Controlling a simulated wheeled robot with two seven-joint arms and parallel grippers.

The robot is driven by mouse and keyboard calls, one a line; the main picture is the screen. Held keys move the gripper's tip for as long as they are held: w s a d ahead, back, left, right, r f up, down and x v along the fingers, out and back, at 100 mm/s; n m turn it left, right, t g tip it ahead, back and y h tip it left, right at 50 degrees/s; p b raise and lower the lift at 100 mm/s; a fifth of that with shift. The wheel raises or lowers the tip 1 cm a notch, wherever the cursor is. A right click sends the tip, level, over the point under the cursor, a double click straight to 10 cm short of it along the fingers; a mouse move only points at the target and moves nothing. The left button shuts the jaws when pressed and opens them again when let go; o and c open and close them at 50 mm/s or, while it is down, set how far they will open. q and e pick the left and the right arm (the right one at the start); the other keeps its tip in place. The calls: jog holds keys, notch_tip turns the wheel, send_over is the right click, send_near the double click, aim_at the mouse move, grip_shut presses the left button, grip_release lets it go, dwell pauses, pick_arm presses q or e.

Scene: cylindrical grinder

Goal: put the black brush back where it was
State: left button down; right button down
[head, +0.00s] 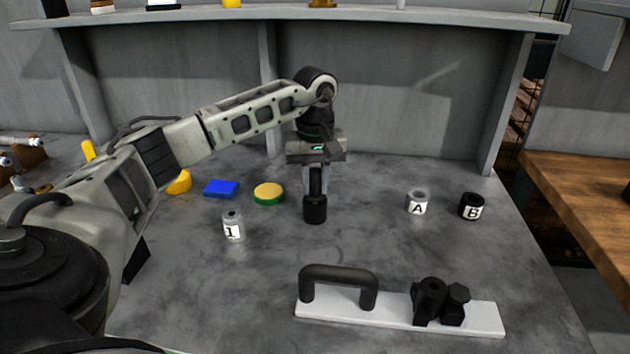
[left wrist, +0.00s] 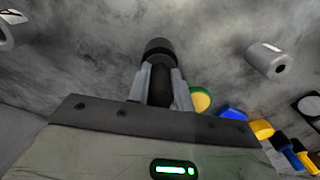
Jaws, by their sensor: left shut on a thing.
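My left gripper (head: 315,182) points straight down over the middle of the grey table. It is shut on the black brush (head: 315,209), a dark upright cylinder with a wider round end below the fingers. I cannot tell whether that end touches the table. In the left wrist view the brush (left wrist: 159,48) sits between the two grey fingers of the gripper (left wrist: 160,88). The fingers hide part of its handle. My right gripper is not in view.
A grey cylinder marked 1 (head: 232,226), a green-yellow disc (head: 268,193) and a blue block (head: 221,188) stand left. Cylinders A (head: 417,202) and B (head: 471,206) stand right. A white plate (head: 390,311) with black handle lies in front. A faint ring mark shows between.

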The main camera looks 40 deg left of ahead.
pick_arm(q)
jog(key=shift+f, duration=0.45)
jog(key=c, duration=1.3)
grip_release()
jog(key=shift+o, duration=0.2)
notch_tip(320, 180, up, 13)
jog(key=shift+p, duration=0.5)
